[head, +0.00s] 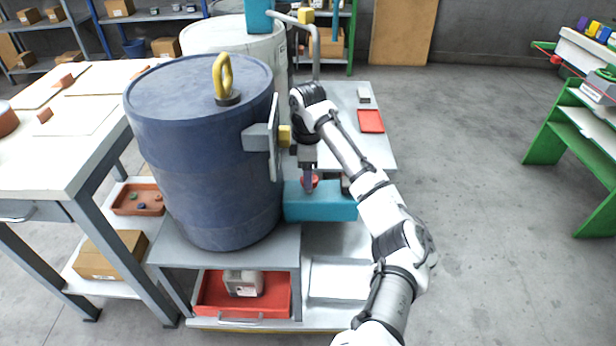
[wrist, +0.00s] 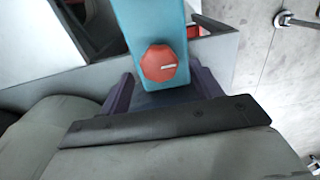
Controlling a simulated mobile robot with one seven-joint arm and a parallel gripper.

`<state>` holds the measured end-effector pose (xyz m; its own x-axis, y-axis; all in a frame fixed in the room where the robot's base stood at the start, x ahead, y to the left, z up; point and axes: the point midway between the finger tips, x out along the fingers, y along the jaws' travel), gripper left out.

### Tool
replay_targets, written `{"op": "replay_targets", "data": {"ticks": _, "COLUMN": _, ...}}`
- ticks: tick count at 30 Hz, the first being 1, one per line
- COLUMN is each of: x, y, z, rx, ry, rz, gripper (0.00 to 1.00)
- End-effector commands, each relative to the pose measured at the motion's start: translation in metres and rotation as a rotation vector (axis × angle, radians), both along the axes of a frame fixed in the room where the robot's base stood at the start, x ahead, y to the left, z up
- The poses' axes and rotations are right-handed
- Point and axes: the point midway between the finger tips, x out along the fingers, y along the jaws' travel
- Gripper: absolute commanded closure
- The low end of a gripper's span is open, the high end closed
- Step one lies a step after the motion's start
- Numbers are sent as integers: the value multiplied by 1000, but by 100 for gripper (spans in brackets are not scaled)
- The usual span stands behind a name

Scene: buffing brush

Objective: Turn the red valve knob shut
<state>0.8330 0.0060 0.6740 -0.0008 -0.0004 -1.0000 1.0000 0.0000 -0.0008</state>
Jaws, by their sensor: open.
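The red valve knob (head: 312,181) sits on a teal block (head: 335,207) beside the large blue drum. In the wrist view the knob (wrist: 158,63) is an octagonal red cap with a short white mark, on the teal strip (wrist: 150,18). My gripper (head: 308,184) points down at the knob, which it partly hides in the head view. In the wrist view my gripper (wrist: 160,84) is open, with one dark finger left of the teal strip and one right of it. The knob appears between the fingers, a little beyond their tips; I cannot tell whether they touch it.
The blue drum (head: 200,150) with a yellow handle (head: 222,78) stands close on the left. A grey bracket (head: 258,140) juts from it near my wrist. A grey table (head: 350,100) with a red tray (head: 371,121) lies behind. The floor on the right is clear.

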Motion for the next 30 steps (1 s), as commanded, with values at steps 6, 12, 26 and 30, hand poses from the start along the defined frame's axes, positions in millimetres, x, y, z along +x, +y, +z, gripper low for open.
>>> {"op": "replay_targets", "data": {"ticks": 6, "x": 0, "y": -1, "z": -15, "rx": 0, "ry": 0, "rz": -1, "gripper": 36}}
{"op": "replay_targets", "data": {"ticks": 12, "x": 0, "y": 0, "z": -16, "rx": 1, "ry": -1, "rz": 0, "gripper": 36}}
{"op": "replay_targets", "data": {"ticks": 26, "x": 0, "y": 0, "z": -15, "rx": 0, "ry": 0, "rz": 0, "gripper": 80}}
{"op": "replay_targets", "data": {"ticks": 30, "x": 0, "y": 0, "z": -14, "rx": 1, "ry": 1, "rz": -9, "gripper": 80}}
